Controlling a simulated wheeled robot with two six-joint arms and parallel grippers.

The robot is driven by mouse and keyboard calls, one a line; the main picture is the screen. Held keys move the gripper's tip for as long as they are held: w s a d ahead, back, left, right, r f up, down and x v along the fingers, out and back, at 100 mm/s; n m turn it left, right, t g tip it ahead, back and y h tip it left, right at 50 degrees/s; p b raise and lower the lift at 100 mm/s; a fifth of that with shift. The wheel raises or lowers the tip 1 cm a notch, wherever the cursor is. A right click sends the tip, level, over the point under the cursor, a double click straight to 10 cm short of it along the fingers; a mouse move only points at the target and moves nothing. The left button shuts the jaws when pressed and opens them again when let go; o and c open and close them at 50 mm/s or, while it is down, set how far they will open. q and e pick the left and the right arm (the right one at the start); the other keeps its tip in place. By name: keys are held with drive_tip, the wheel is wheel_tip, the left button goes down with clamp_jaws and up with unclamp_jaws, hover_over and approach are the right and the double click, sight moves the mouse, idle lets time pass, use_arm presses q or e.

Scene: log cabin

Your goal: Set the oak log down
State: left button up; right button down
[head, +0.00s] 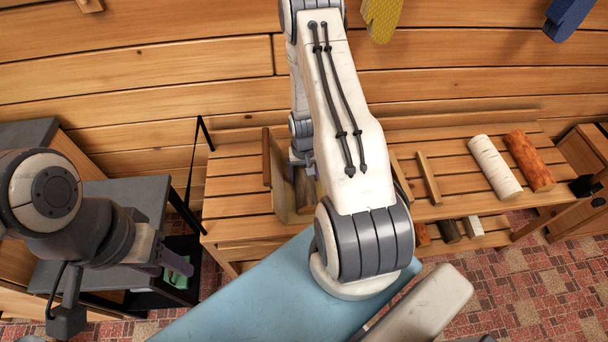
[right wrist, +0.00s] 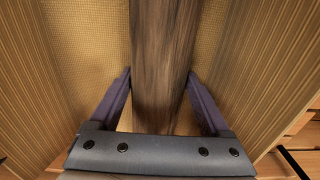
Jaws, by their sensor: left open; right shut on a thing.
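My right gripper (right wrist: 160,76) is shut on a dark brown log, the oak log (right wrist: 160,40), seen close up in the right wrist view. Its two purple fingers lie along the log's sides. The log is between the tan woven walls of a carrier (right wrist: 60,60); whether it touches the bottom I cannot tell. In the head view the beige carrier (head: 283,207) stands on the slatted bench, and part of the log (head: 306,192) shows in it. My arm hides the carrier's right part. My left gripper (head: 150,266) is open and empty at the left.
The slatted bench (head: 460,205) also bears a white birch log (head: 495,166) and a reddish-orange log (head: 530,161) at its right. Several short pieces of wood lie on its lower shelf (head: 487,241). A dark-topped table (head: 140,193) stands left. A plank wall is behind.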

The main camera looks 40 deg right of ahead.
sight(303, 171)
unclamp_jaws()
drive_tip(key=shift+r, duration=0.25)
wheel_tip(303, 171, up, 12)
drive_tip(key=shift+f+p, duration=0.15)
drive_tip(key=shift+p, duration=0.65)
drive_tip(key=shift+a, duration=0.1)
